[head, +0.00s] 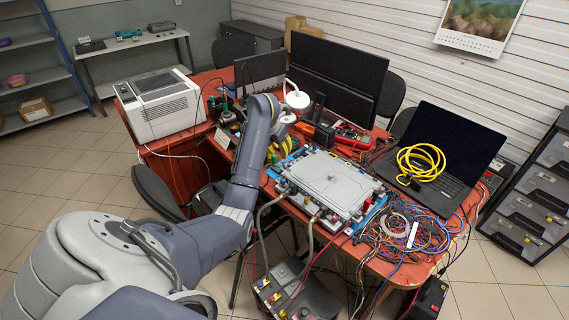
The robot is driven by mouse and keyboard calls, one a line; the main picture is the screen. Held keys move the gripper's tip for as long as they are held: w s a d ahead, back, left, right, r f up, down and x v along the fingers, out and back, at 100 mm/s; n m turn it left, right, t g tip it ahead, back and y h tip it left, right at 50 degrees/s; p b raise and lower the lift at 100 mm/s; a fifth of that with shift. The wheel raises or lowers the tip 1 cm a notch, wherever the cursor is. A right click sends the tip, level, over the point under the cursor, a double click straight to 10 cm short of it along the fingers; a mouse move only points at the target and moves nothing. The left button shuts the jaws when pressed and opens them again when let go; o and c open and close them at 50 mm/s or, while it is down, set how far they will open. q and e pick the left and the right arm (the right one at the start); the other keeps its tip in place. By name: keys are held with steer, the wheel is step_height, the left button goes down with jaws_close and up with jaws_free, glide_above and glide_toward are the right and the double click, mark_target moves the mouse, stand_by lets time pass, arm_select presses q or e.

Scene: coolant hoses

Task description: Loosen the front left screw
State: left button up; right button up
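A flat grey-lidded unit (328,182) lies on the red-brown table, with fittings along its edges. Its screws are too small to make out one by one, so I cannot pick out the front left screw. Two grey hoses (262,215) run down from the unit's front side. My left arm reaches in from the left and bends down near the unit's back left corner. My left gripper (278,152) is there, small and partly hidden by my own arm; I cannot see if its fingers are open or touching anything. My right gripper is out of view.
A tangle of coloured wires (405,232) lies right of the unit. An open laptop (452,150) with a yellow cable coil (420,162) stands behind it. Monitors (335,75) and a white printer-like box (160,105) stand at the back. A dark box (297,290) sits below the table's front.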

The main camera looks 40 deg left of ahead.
mark_target(285, 163)
arm_select(q)
steer(key=x, duration=0.9)
steer(key=shift+w+f, duration=0.1)
steer(key=shift+f, duration=0.25)
